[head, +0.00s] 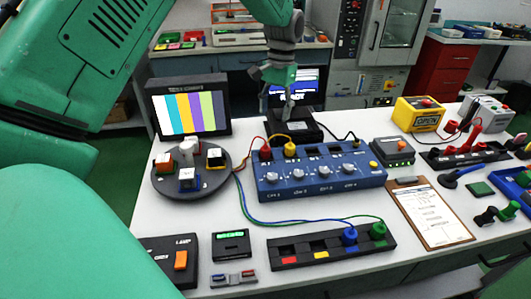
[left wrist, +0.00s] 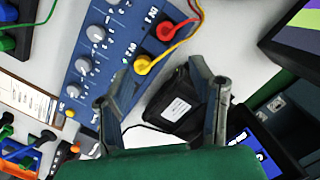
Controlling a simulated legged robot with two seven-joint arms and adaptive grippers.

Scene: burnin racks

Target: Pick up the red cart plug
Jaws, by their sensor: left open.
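A red plug (head: 265,153) with a red cable sits at the top left of the blue four-knob box (head: 318,178), beside a yellow plug (head: 290,149). The same red plug (left wrist: 165,31) and yellow plug (left wrist: 142,65) show in the left wrist view. More red plugs (head: 475,128) stand on a black strip at the right; no readable label tells which is the cart plug. My left gripper (head: 287,103) is open and empty, pointing down behind the blue box near a black device (left wrist: 182,105). Its fingers (left wrist: 160,92) are apart from both plugs. My right gripper is not in view.
A black strip (head: 318,252) with blue and green plugs lies in front of the blue box. A monitor (head: 188,107) and round turntable (head: 193,172) stand left. A yellow box (head: 418,113) and clipboard (head: 431,213) are right. Cables cross the table left of the blue box.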

